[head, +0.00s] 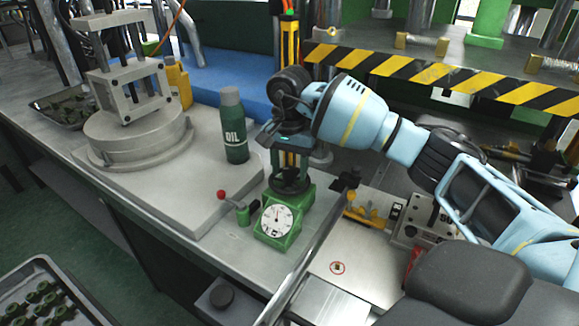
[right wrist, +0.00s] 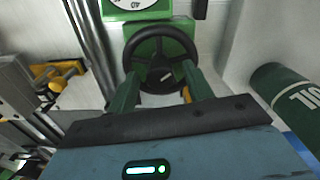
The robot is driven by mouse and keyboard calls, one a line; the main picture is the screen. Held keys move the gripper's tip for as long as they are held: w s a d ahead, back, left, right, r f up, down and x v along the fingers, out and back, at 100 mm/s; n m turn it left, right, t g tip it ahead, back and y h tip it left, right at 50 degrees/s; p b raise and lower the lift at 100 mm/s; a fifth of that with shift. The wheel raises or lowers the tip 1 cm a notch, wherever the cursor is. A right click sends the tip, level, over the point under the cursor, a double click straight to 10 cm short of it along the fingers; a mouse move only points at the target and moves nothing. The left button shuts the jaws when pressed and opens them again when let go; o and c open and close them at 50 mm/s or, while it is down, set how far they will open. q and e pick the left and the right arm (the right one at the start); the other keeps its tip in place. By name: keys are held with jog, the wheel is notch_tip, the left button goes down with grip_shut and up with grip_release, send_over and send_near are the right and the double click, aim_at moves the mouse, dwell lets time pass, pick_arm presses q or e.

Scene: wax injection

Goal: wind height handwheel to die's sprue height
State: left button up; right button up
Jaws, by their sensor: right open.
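The black height handwheel (right wrist: 160,40) lies flat on top of a green unit in the right wrist view. In the head view the handwheel (head: 290,183) sits above a green box with a white dial (head: 277,219). My right gripper (right wrist: 160,85) is open, pointing at the wheel, with its two fingers apart near the wheel's near side. In the head view my right gripper (head: 288,158) hangs just above the wheel. I cannot tell whether the fingers touch the rim. My left gripper is out of view.
A dark green oil bottle (head: 234,125) stands left of the gripper. A red-knobbed lever (head: 222,195) is beside the dial box. A metal plate fixture (head: 125,60) stands on a round base at the left. A striped press edge (head: 440,75) is behind my arm.

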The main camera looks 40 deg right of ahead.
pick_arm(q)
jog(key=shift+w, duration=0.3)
pick_arm(e)
jog(key=shift+f, duration=0.1)
jog(key=shift+c, duration=0.5)
jog(key=c, duration=0.9)
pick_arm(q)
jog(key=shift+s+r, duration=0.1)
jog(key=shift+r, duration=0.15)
pick_arm(e)
jog(key=shift+m, duration=0.4)
